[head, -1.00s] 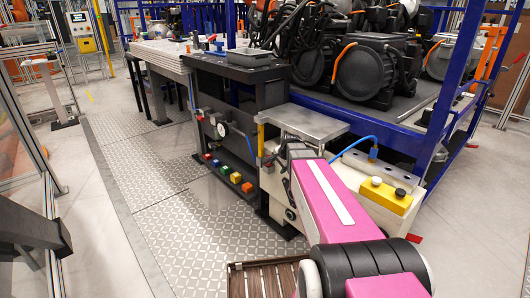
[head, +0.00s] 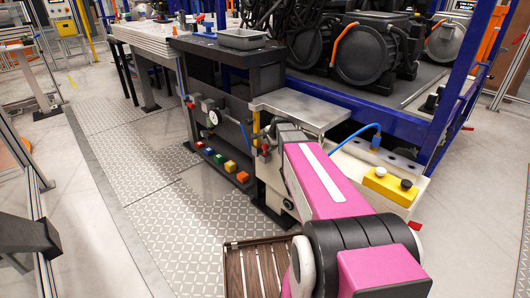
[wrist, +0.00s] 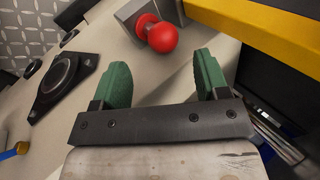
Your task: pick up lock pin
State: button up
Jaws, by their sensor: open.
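The lock pin shows in the wrist view as a round red knob (wrist: 162,37) on a grey metal block (wrist: 136,14), set on a pale panel. My gripper (wrist: 162,65) has two green fingers spread wide, with nothing between them. The knob lies ahead of the fingertips, between their lines and closer to the right finger; it looks apart from both. In the head view, my pink arm reaches toward the pale machine housing (head: 270,183), and its end is mostly hidden there. A small red spot on the housing may be the knob, but I cannot tell.
A yellow bar (wrist: 265,30) crosses the upper right of the wrist view, and a black flanged fitting (wrist: 66,80) sits at left. In the head view, a metal plate (head: 300,110) tops the housing, and a yellow button box (head: 390,186) stands at right. Floor is open at left.

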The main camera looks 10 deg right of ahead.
aim_at(265, 146)
jog(key=x, duration=0.4)
jog(key=shift+w+a+f, duration=0.25)
jog(key=shift+w+f, duration=0.05)
jog(key=c, duration=1.1)
jog(key=shift+r, duration=0.1)
